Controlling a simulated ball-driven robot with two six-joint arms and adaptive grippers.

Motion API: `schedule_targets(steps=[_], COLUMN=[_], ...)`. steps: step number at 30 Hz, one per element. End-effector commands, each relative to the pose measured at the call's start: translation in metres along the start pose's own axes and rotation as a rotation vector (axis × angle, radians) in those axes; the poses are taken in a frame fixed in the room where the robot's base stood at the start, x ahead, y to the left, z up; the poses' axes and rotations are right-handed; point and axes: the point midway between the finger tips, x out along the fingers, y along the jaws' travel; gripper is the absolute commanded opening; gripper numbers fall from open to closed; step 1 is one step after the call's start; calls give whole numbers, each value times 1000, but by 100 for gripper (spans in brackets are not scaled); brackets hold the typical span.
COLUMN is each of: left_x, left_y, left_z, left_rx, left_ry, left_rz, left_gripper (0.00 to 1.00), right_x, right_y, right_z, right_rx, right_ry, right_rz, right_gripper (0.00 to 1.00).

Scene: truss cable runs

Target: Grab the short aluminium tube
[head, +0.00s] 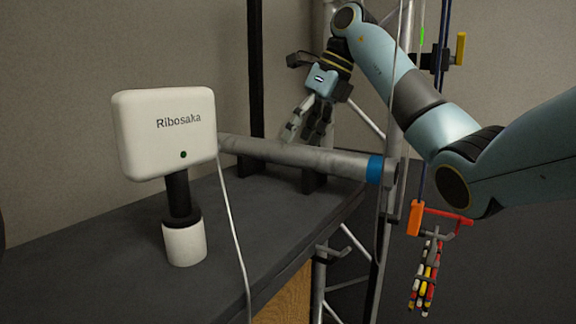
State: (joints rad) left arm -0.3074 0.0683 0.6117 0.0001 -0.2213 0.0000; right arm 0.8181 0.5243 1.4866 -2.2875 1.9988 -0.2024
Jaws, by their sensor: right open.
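The short aluminium tube (320,158) is grey with a blue band near its right end. It lies roughly level on black supports on the dark worktop, and its left end is hidden behind the white box. My right gripper (302,137) is open, with its fingers pointing down at the middle of the tube. The fingertips are at or just above the tube's upper edge; I cannot tell whether they touch it. Nothing shows between the fingers. My left gripper is not in view.
A white box marked Ribosaka (165,133) stands on a post on the worktop (110,240), its white cable (233,225) running down in front. A metal truss (384,215) rises beside the tube's right end. An orange clip (415,218) and several coloured cables (425,280) hang at right.

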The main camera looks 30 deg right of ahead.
Motion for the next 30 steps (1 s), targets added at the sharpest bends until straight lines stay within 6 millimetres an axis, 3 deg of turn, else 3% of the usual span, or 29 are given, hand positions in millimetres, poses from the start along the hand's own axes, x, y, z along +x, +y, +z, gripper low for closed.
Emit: schedule_targets(steps=[4, 9, 17, 30], left_x=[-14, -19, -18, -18], left_y=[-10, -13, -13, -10], left_z=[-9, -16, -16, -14], left_rx=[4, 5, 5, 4], left_ry=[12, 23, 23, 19], left_rz=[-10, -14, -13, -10], left_gripper=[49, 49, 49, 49], right_x=[20, 41, 45, 45], right_y=[3, 2, 1, 1], right_z=[6, 5, 5, 5], right_rx=[1, 0, 0, 0], right_ry=[4, 2, 1, 1], right_rz=[4, 2, 0, 0], right_gripper=[72, 72, 72, 15])
